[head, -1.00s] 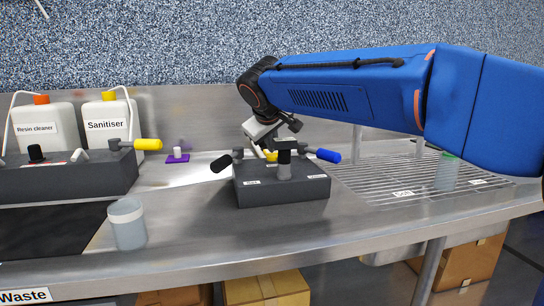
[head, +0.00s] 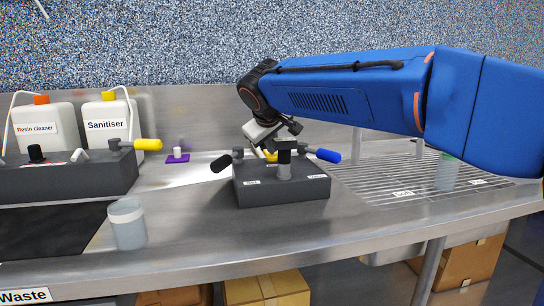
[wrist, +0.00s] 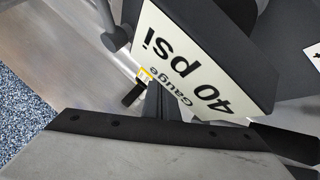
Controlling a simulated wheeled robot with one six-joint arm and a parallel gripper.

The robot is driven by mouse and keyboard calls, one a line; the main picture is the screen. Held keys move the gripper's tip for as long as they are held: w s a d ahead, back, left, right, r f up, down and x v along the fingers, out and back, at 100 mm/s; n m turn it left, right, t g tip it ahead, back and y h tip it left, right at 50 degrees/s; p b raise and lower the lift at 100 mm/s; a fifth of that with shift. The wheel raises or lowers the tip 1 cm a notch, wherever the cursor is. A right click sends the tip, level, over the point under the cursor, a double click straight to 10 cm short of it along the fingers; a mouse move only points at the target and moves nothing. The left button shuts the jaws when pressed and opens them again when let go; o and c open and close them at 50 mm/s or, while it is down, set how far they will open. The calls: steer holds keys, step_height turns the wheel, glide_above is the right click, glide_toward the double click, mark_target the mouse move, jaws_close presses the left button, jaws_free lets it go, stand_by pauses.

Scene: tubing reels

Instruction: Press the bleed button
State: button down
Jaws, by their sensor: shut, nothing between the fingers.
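A dark grey valve block (head: 283,191) stands mid-bench in the head view, with black, blue and yellow handles and a grey post (head: 284,171) with a black top. I cannot tell which part is the bleed button; the small labels are unreadable. My gripper (head: 271,143) is low over the back of the block, partly hidden behind the post. In the wrist view my gripper (wrist: 156,100) is shut and empty, its fingers close beside a tilted white gauge face (wrist: 195,65) reading "40 psi". Contact cannot be told.
A second dark block (head: 75,181) with a black knob and yellow handle is at the left. A cup (head: 128,226) stands near the front edge. Sanitiser (head: 105,125) and resin cleaner (head: 32,130) jugs stand behind. A drain grid (head: 400,185) is at the right.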

mark_target(272, 157)
steer(key=shift+f, duration=0.65)
stand_by(0.7)
steer(key=shift+r, duration=0.1)
steer(key=shift+r, duration=1.1)
steer(key=shift+w+r, duration=0.1)
steer(key=shift+r, duration=2.45)
